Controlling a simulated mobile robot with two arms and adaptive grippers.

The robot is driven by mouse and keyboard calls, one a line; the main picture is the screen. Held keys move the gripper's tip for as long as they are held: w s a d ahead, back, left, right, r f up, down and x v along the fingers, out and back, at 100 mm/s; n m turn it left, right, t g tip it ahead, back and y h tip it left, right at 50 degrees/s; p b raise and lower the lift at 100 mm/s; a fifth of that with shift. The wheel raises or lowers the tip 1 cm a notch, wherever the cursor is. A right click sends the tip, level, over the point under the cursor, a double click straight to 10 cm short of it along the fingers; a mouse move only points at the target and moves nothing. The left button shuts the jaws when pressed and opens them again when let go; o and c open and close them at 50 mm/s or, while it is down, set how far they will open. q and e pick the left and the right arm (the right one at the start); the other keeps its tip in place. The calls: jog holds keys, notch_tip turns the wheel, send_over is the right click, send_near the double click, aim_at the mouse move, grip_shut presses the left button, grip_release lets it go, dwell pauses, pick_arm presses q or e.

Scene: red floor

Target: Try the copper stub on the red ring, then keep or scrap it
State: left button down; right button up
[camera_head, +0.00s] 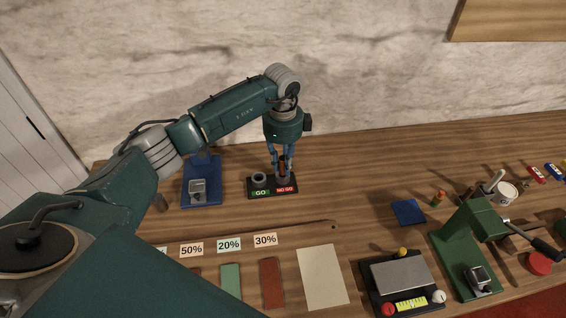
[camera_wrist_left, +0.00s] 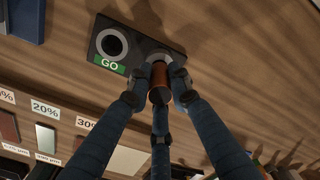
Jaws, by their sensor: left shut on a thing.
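The copper stub (camera_wrist_left: 159,88) is held upright between the fingers of my left gripper (camera_head: 283,170), also in the left wrist view (camera_wrist_left: 159,80). In the head view the stub shows only as a sliver between the fingers. The gripper points down over the NO GO side of a black gauge block (camera_head: 251,188). The red NO GO label (camera_head: 285,189) marks that side; its ring is mostly hidden by the fingers and stub. I cannot tell whether the stub is seated in it. The grey GO ring (camera_head: 259,178) beside it is empty. My right gripper is not in view.
A blue stand (camera_head: 201,194) is left of the block. Percentage cards (camera_head: 229,244), coloured strips and a beige sheet (camera_head: 324,277) lie in front. A scale (camera_head: 402,275), a green press (camera_head: 452,247), a blue square (camera_head: 408,212) and a white cup (camera_head: 507,193) are to the right.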

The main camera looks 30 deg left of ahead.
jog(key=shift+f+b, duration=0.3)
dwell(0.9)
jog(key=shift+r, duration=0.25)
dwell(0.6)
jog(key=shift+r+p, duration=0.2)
jog(key=shift+p, duration=0.25)
dwell(3.4)
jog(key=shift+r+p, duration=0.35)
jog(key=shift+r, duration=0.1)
dwell(1.6)
